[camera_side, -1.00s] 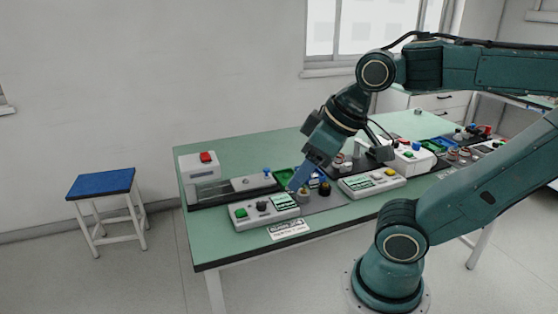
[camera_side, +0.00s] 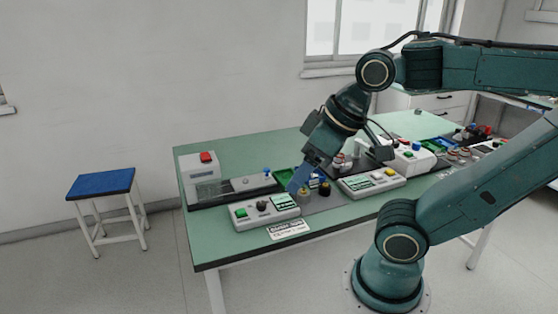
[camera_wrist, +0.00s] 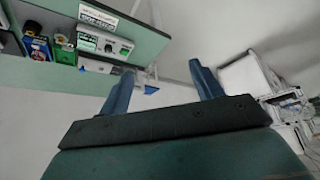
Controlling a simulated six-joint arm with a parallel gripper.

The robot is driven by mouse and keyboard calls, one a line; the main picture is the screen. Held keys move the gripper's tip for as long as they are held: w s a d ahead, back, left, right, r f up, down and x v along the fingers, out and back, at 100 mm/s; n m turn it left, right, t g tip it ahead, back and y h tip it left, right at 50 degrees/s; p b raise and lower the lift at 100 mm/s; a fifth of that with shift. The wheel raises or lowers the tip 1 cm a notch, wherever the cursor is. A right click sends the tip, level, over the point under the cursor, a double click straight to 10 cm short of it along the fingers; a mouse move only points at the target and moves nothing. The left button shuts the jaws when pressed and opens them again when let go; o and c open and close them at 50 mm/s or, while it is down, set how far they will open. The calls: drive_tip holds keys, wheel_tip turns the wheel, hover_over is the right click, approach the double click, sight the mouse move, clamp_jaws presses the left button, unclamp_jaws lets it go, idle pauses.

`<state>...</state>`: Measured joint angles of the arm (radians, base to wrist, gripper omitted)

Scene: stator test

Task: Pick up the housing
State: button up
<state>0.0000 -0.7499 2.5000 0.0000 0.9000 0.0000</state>
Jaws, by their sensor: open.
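My gripper (camera_side: 301,180) is tilted down over the front left of the green table, close above a small tan-grey round part (camera_side: 304,196). I cannot tell for sure which part is the housing; this round part may be it. A dark round part with a yellow top (camera_side: 325,189) stands just right of it. In the wrist view my gripper (camera_wrist: 163,84) has its two blue fingers wide apart with nothing between them. The wrist view also shows a dark part with a yellow top (camera_wrist: 33,28) at the upper left, away from the fingers.
A control box with a green button (camera_side: 265,210) lies left of my gripper, and another box (camera_side: 371,184) lies right. A white tester with a red button (camera_side: 201,173) stands at the table's left end. A blue stool (camera_side: 101,184) stands apart on the floor.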

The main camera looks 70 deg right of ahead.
drive_tip(key=w+d+f+m+g+h, duration=0.1)
drive_tip(key=w+d+f+m+h, duration=0.1)
drive_tip(key=w+d+m, duration=0.4)
drive_tip(key=w+d+f+m+g+h, duration=0.1)
drive_tip(key=w+d+f+m+g, duration=0.15)
drive_tip(key=w+d+m, duration=0.4)
drive_tip(key=d+f+m+g, duration=0.1)
drive_tip(key=d+f+m, duration=0.2)
drive_tip(key=d+f, duration=0.3)
drive_tip(key=d+f+m+g+h, duration=0.1)
drive_tip(key=d+f+m+g, duration=0.1)
drive_tip(key=d+f+m, duration=0.2)
drive_tip(key=s+d+f, duration=0.1)
drive_tip(key=d+f, duration=0.2)
drive_tip(key=d, duration=0.5)
drive_tip(key=shift+h, duration=0.3)
drive_tip(key=shift+f, duration=0.1)
approach(304, 190)
drive_tip(key=shift+x, duration=2.45)
drive_tip(key=shift+s+d+f, duration=0.1)
